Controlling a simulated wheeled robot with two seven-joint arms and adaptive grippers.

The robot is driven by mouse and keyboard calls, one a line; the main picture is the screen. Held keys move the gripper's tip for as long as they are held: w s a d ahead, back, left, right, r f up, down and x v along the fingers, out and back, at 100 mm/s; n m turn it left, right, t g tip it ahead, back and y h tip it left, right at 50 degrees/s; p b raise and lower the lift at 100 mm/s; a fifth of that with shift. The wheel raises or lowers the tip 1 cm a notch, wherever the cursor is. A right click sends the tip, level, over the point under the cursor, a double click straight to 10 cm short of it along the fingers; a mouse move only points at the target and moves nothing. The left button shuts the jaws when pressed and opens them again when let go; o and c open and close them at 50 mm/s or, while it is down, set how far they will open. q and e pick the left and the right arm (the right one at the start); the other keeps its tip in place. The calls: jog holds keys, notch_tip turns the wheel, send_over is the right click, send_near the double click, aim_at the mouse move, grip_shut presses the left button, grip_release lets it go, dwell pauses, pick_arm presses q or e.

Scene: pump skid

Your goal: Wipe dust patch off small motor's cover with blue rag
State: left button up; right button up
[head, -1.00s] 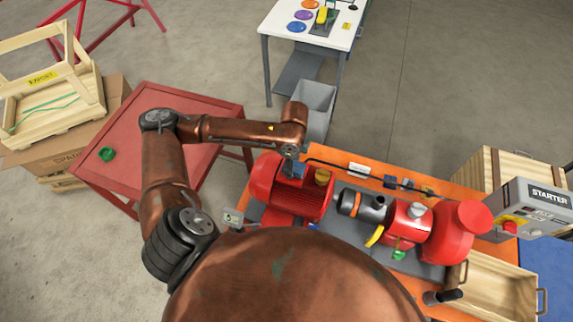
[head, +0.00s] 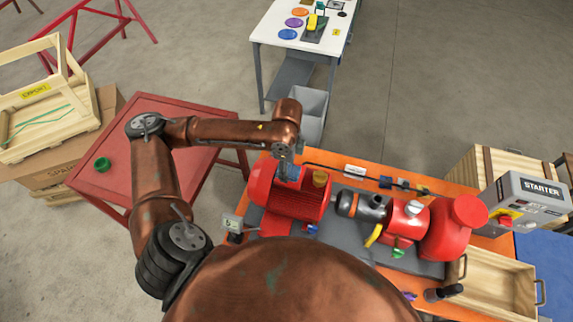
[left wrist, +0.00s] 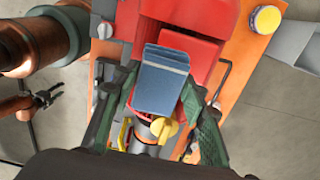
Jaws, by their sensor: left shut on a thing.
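The small red motor (head: 287,202) sits at the left end of the orange pump skid. My left gripper (head: 289,166) is over its far side, pointing down. It is shut on the blue rag (head: 288,174), a folded block close to the motor's top. In the left wrist view the rag (left wrist: 162,78) sits between the green fingers, over the red motor (left wrist: 190,45). I cannot tell whether the rag touches the cover. No dust patch can be made out; the rag and gripper hide part of the cover.
A yellowish knob-like part (head: 321,178) stands right beside the rag. The pump (head: 455,230) and a starter box (head: 530,202) are to the right. A grey bin (head: 308,110) stands behind the skid. A red table (head: 190,140) holds a green ring (head: 102,164).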

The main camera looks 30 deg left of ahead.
pick_arm(q)
jog(key=shift+w+r, duration=0.15)
jog(key=shift+r, duration=0.95)
